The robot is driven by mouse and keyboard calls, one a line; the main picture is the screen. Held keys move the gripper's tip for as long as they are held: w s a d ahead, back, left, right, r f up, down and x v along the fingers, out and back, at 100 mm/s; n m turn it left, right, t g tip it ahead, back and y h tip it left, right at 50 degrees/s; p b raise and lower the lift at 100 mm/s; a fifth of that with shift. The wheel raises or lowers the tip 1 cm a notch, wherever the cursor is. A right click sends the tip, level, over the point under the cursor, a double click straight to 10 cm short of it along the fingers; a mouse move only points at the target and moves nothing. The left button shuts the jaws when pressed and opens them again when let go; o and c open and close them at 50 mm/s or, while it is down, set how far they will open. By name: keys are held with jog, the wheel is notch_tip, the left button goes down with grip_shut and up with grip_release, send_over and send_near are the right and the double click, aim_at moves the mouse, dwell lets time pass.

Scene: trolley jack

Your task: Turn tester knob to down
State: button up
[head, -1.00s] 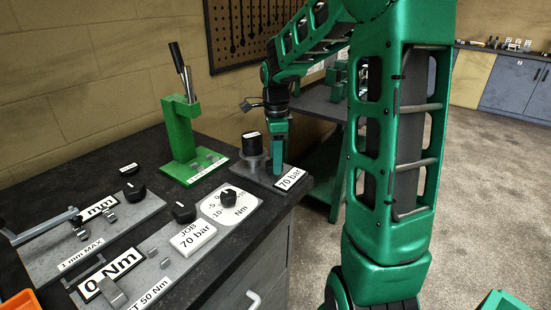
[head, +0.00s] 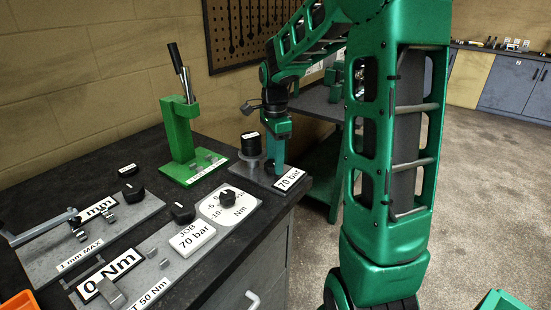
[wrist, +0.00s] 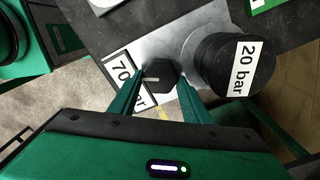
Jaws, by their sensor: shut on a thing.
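The tester is a grey plate (wrist: 180,35) with a "70 bar" label, which shows in the head view (head: 290,179), and a black cylinder marked "20 bar" (wrist: 228,68). The tester knob (wrist: 160,73) is a small black knob with a pale pointer line, between the label and the cylinder. My gripper (wrist: 160,88) has its two green fingers on either side of the knob, shut on it. In the head view my gripper (head: 276,170) reaches down onto the tester plate and hides the knob.
A green lever press (head: 180,135) stands left of the tester. Nearer on the dark bench are a round "Nm" dial (head: 230,205), a "JOB 70 bar" sign (head: 192,238) and plates with black knobs. A shelf stands behind the tester.

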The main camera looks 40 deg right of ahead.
jog(key=o, duration=1)
jog(key=shift+w+d+r, duration=0.15)
jog(key=shift+w, duration=0.2)
notch_tip(320, 180, up, 11)
jog(key=shift+s+f, duration=0.1)
jog(key=shift+f, duration=0.1)
